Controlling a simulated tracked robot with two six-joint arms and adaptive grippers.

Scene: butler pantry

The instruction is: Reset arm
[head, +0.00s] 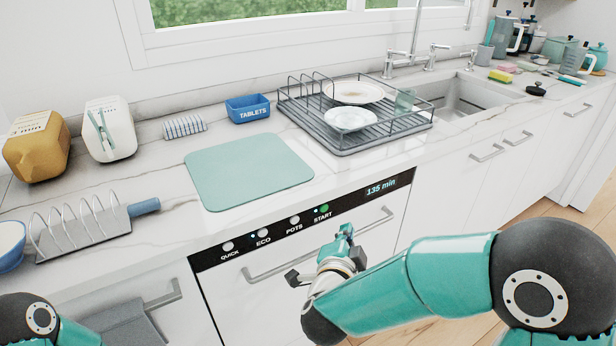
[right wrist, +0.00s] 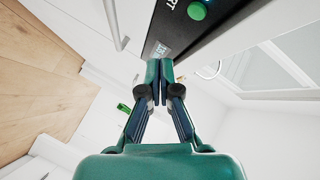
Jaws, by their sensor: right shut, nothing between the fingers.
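My right gripper (head: 346,232) is in front of the dishwasher, just below the control strip's START end. In the right wrist view its two fingers (right wrist: 159,68) are closed together with nothing between them. The tips appear close to the dark control strip (right wrist: 187,40), and I cannot tell whether they touch it. My right arm (head: 420,285) reaches in from the lower right. A part of my left arm (head: 35,315) shows at the lower left, but its gripper is out of view.
The dishwasher (head: 240,310) has a bar handle and a strip (head: 295,222) with a lit green START button (head: 324,209) and a "135 min" display (head: 381,187). On the counter are a teal mat (head: 250,172), dish rack (head: 345,145), blue TABLETS box (head: 249,108) and toast rack (head: 85,230).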

